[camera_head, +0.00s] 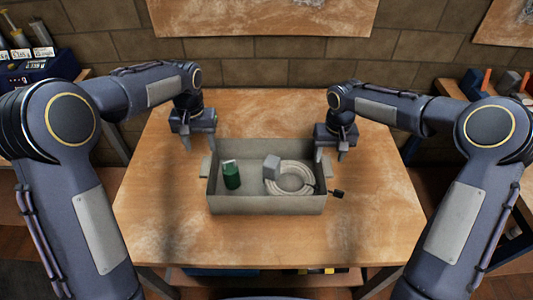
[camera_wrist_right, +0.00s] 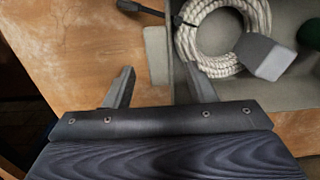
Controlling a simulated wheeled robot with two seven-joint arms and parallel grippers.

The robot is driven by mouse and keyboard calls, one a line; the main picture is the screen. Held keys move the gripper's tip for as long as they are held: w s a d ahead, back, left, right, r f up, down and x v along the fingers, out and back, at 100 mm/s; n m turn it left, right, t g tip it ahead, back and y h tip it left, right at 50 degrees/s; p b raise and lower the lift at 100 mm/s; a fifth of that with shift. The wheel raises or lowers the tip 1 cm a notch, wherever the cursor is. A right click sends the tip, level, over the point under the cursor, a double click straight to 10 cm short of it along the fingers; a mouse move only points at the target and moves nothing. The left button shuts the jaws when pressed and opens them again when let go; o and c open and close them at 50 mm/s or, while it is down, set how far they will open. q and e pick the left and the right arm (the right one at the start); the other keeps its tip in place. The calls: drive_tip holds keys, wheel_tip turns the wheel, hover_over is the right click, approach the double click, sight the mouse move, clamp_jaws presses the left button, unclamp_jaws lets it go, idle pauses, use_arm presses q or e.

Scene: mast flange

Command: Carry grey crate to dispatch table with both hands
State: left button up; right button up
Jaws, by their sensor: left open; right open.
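The grey crate (camera_head: 265,205) sits on a wooden table, with a tab handle at its left end (camera_head: 205,166) and one at its right end. It holds a green canister (camera_head: 231,175), a light grey block (camera_head: 271,166) and a coiled pale cable (camera_head: 296,182). My left gripper (camera_head: 199,146) is open above and behind the crate's left end. My right gripper (camera_head: 330,153) is open near the crate's right end. In the right wrist view its fingers (camera_wrist_right: 162,84) appear either side of the right handle (camera_wrist_right: 157,55); contact cannot be told.
The wooden table (camera_head: 160,215) is bare around the crate. A black plug (camera_head: 337,193) lies outside the crate's right wall. A brick wall stands behind. Side surfaces at left and right carry equipment, including a blue device (camera_head: 40,68) at left.

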wheel_tip(320, 180, up, 9)
drive_tip(key=shift+f, duration=0.2)
idle(0.4)
